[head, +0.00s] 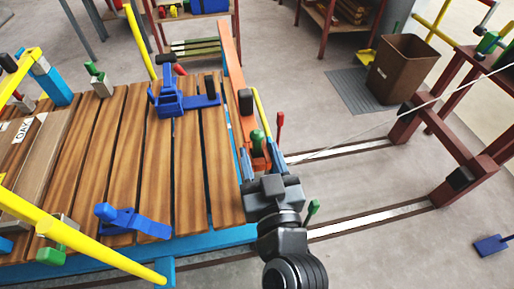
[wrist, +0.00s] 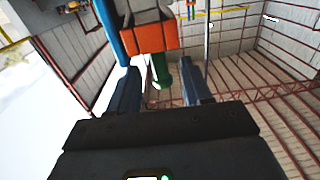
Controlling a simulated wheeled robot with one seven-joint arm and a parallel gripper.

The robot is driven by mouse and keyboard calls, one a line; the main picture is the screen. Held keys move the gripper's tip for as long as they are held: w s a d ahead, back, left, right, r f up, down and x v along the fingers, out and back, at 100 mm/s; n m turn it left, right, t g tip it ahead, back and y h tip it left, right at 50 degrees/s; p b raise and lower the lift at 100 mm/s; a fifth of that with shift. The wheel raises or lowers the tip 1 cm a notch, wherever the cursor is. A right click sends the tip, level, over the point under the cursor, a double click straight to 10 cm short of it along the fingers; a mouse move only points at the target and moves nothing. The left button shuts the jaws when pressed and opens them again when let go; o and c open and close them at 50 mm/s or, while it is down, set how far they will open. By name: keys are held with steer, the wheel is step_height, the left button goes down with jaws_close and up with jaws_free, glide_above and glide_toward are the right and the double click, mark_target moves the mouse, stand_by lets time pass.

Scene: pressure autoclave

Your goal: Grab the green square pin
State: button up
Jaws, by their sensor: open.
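A green pin (head: 257,136) stands up at the near end of the orange beam (head: 231,65), by the right edge of the wooden deck. In the wrist view a green pin (wrist: 161,73) shows just below an orange block (wrist: 150,40). My gripper (head: 261,160) is open, with its blue fingers reaching toward the orange end piece. In the wrist view my open gripper (wrist: 161,72) has one finger on each side of the green pin in the picture. I cannot tell whether they touch it. Part of the pin is hidden by the orange block.
A red-handled lever (head: 280,120) stands close right of the pin, and another green piece (head: 313,207) is right of my wrist. Blue clamps (head: 180,100) sit on the wooden deck (head: 150,140). A brown bin (head: 402,68) and rails (head: 375,217) lie to the right.

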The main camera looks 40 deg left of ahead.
mark_target(258, 146)
steer(key=shift+w+a+r+p, duration=0.2)
steer(key=shift+w+a+p, duration=0.3)
steer(key=shift+a+p, duration=0.05)
steer(key=shift+w+a+r+p, duration=0.2)
steer(key=shift+w+a+p, duration=0.3)
steer(key=shift+a+p, duration=0.05)
steer(key=shift+w+a+f, duration=0.2)
steer(key=shift+a, duration=0.1)
steer(key=shift+c, duration=0.3)
jaws_close()
